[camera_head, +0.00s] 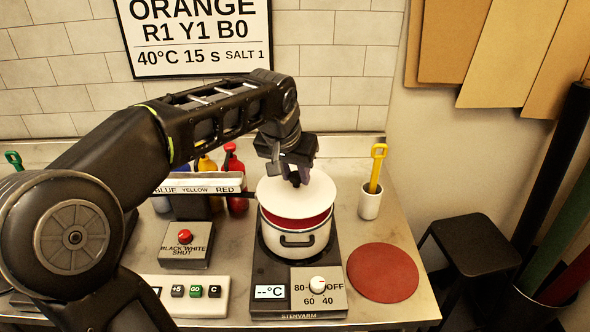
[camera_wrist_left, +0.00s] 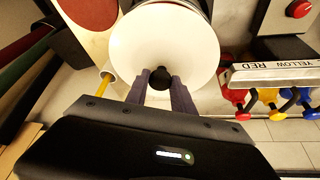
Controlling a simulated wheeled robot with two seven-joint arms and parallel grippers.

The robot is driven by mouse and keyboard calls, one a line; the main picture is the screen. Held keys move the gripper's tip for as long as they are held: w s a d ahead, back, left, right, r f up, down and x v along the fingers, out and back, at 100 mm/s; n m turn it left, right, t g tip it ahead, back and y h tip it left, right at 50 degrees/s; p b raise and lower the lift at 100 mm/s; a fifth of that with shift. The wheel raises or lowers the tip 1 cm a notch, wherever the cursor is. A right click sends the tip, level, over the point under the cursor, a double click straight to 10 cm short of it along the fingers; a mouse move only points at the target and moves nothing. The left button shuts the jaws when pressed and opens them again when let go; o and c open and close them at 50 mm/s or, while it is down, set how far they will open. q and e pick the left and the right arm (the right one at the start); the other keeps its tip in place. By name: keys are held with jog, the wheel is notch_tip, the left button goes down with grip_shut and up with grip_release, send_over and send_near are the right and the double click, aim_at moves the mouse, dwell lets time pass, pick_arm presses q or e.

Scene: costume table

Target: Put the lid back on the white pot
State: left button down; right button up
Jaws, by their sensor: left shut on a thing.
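The white pot (camera_head: 295,248) with a dark handle stands on the black hot plate of the control unit. The white round lid (camera_head: 285,205) is over the pot, and a red band shows between the lid's front edge and the pot's rim. My left gripper (camera_head: 295,178) is above the lid, shut on its black knob. In the left wrist view the knob (camera_wrist_left: 160,77) sits between the fingertips, and the white lid (camera_wrist_left: 150,40) covers most of the pot. Whether the lid touches the rim at the back is hidden. My right gripper is not in view.
A red round mat (camera_head: 383,272) lies to the right of the pot. A white cup (camera_head: 370,203) with a yellow-handled tool stands behind it. The bottle rack (camera_head: 192,186) and a control box (camera_head: 180,245) stand to the left. A black stool (camera_head: 475,245) is beyond the table's right edge.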

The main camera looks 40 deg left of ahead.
pick_arm(q)
jog(key=shift+f+b, duration=0.95)
jog(key=shift+f, duration=0.45)
jog(key=shift+f+b, duration=0.15)
jog(key=shift+b, duration=0.25)
dwell(1.3)
dwell(0.3)
jog(key=c, duration=0.5)
grip_release()
jog(key=shift+r+p, duration=2.65)
jog(key=shift+r, duration=0.85)
jog(key=shift+c, duration=0.5)
